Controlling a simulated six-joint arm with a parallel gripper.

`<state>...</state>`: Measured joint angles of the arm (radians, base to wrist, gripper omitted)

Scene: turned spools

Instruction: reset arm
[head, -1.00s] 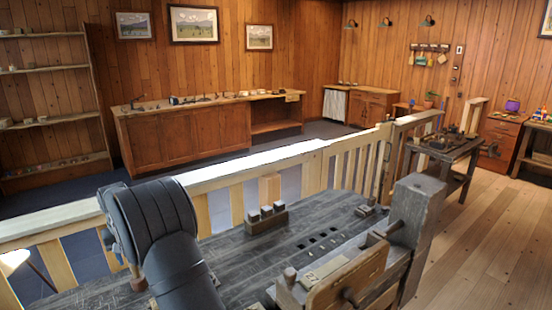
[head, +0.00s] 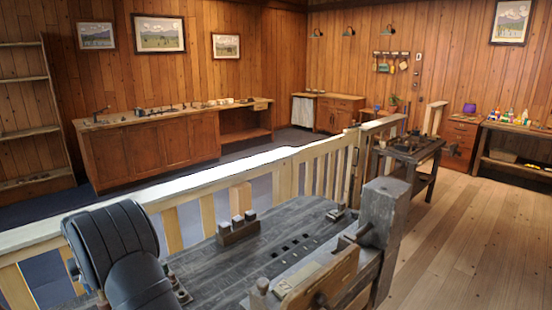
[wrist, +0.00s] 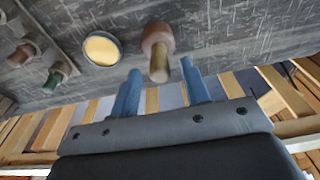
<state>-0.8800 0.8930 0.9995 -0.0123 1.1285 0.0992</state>
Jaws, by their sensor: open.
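My gripper (wrist: 160,66) shows in the wrist view as two blue fingers, apart from each other. A turned wooden piece with a reddish-brown head (wrist: 157,37) and a tan stem (wrist: 161,68) appears between the fingertips in the picture. I see no finger touching it, and its depth relative to the fingers is hard to tell. In the head view my dark arm (head: 110,245) is at the lower left, over the grey workbench (head: 205,265). My gripper is hidden there.
A block with three pegs (head: 237,230) stands on the bench. A wooden vise (head: 322,285) and thick post (head: 382,215) are at its front right. A pale railing (head: 215,180) runs behind. The wrist view shows a yellow disc (wrist: 102,48) and a green-ended peg (wrist: 53,80).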

